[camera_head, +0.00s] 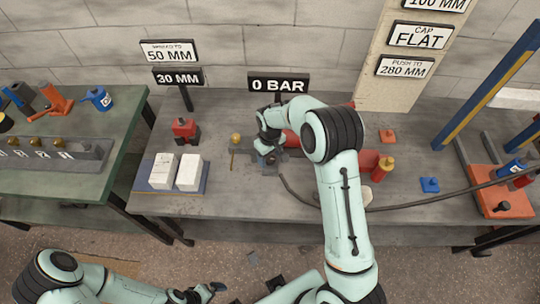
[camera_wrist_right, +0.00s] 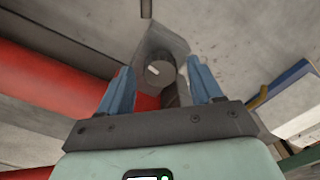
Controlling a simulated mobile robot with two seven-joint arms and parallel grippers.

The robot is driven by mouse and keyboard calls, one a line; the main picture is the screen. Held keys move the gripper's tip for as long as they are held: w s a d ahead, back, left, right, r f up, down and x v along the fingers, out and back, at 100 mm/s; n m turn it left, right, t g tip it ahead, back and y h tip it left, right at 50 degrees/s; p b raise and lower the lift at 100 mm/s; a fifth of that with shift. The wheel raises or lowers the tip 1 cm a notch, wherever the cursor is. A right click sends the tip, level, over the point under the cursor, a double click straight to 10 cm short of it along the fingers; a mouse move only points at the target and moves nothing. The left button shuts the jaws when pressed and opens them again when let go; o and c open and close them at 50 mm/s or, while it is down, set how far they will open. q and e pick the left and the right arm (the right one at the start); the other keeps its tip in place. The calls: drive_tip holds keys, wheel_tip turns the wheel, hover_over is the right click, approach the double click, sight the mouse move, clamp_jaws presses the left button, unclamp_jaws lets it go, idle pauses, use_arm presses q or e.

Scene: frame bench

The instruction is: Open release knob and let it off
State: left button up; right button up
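The release knob (camera_wrist_right: 160,73) is a grey round knob with a pale mark on its face, set on a grey block in the right wrist view. My right gripper (camera_wrist_right: 160,88) is open, with its blue fingers on either side of the knob and gaps showing on both sides. In the head view the right gripper (camera_head: 267,157) points down over the bench, and my wrist hides most of the knob. A sign reading 0 BAR (camera_head: 279,84) stands behind. My left gripper (camera_head: 207,292) is low at the front, away from the bench; its fingers are too small to judge.
A red cylinder (camera_wrist_right: 60,90) lies beside the block. The grey bench (camera_head: 225,205) also holds white blocks (camera_head: 175,172), a red-and-black part (camera_head: 185,130), a brass-topped pin (camera_head: 235,139) and a blue part (camera_head: 429,184). A dark hose (camera_head: 420,201) runs across the right side.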

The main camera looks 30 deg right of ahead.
sight(270, 158)
wheel_tip(270, 158, up, 13)
drive_tip(key=shift+r+p, duration=0.2)
drive_tip(key=shift+p, duration=0.1)
idle(0.5)
idle(0.4)
